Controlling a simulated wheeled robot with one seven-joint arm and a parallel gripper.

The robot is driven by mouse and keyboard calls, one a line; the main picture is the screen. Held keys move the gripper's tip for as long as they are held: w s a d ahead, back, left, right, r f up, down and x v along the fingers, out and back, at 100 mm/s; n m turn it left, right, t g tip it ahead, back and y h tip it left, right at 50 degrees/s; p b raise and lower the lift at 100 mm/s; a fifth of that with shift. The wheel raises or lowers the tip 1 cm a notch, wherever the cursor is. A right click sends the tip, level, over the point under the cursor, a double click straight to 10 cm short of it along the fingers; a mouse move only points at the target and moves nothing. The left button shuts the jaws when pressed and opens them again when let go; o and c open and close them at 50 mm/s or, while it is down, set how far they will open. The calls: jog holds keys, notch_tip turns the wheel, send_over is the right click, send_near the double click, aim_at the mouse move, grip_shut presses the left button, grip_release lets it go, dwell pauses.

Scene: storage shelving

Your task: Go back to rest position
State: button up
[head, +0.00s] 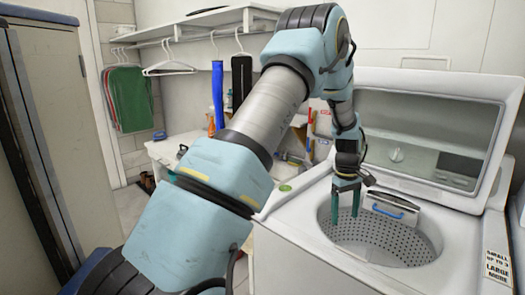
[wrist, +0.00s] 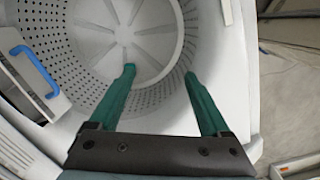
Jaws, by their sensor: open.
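My gripper (head: 346,198) is over the open top of a white washing machine (head: 290,225), with its green fingers pointing down into the mouth of the drum. In the wrist view my gripper (wrist: 165,85) has its two fingers spread apart with nothing between them. The perforated drum (wrist: 150,40) below looks empty. A white piece with a blue handle (head: 388,211) sits at the drum's back rim, right of my gripper. It also shows at the left of the wrist view (wrist: 38,72).
The washer's raised lid (head: 425,135) stands behind the drum. A cluttered white table (head: 175,150) is left of the washer. A wall shelf (head: 190,27) holds hangers and hanging clothes. A tall cabinet (head: 55,120) stands at the left. Some floor is clear between cabinet and table.

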jog(key=shift+m+t, duration=0.4)
jog(key=shift+m, duration=0.3)
jog(key=a+b, duration=0.1)
jog(key=a, duration=0.2)
jog(key=a+r, duration=0.1)
jog(key=a, duration=0.3)
jog(key=s+a+r+b, duration=0.1)
jog(key=a, duration=0.3)
jog(key=shift+r+b, duration=0.1)
jog(key=shift+b, duration=0.25)
jog(key=s+a+m+b, duration=0.1)
jog(key=s+a+b, duration=0.1)
jog(key=a, duration=0.7)
jog(key=shift+s+r+t, duration=0.3)
jog(key=shift+s+r, duration=0.1)
jog(key=shift+s, duration=0.35)
jog(key=shift+o, duration=0.3)
jog(key=s+a+f+m+t+b, duration=0.1)
jog(key=s+a+m+b, duration=0.1)
jog(key=s+a, duration=0.9)
jog(key=shift+a+m+b, duration=0.25)
jog(key=shift+m+b, duration=0.05)
jog(key=shift+b, duration=0.5)
jog(key=shift+o, duration=1.2)
jog(key=shift+s+a, duration=0.15)
jog(key=shift+s, duration=0.05)
